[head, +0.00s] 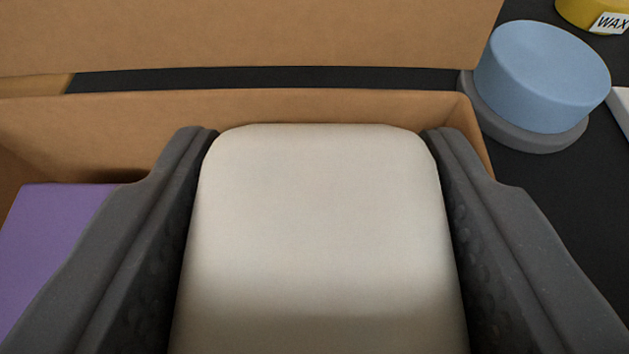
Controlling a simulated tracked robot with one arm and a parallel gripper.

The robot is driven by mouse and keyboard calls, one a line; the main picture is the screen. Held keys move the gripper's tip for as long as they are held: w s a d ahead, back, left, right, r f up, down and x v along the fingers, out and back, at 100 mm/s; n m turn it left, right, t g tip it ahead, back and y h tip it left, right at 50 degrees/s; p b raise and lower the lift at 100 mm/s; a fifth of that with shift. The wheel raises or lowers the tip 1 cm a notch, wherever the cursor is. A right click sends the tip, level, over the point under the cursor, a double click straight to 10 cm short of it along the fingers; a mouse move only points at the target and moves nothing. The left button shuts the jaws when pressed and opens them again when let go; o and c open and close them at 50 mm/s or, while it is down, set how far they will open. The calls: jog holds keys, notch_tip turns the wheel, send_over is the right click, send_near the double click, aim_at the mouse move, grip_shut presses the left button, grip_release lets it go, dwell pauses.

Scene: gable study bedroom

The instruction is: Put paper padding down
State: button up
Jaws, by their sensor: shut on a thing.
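The paper padding (318,225) is a thick off-white block with rounded corners, in the lower middle of the head view. My gripper (318,140) is shut on it, with a dark grey finger against its left and right sides. The padding and fingers are over or inside an open brown cardboard box (330,106). I cannot tell whether the padding touches the box floor, because its underside is hidden.
A purple block (55,245) lies in the box at left. A raised cardboard flap (240,35) stands beyond the box's far wall. Outside at right, on a dark surface (560,190), are a blue cylinder (545,75) on a grey round base and a yellow container labelled WAX (590,12).

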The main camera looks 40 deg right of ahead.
jog(key=o, duration=0.9)
jog(key=shift+o, duration=0.2)
jog(key=shift+r, duration=0.15)
jog(key=p+v, duration=0.4)
jog(key=v, duration=0.8)
jog(key=shift+r, duration=0.3)
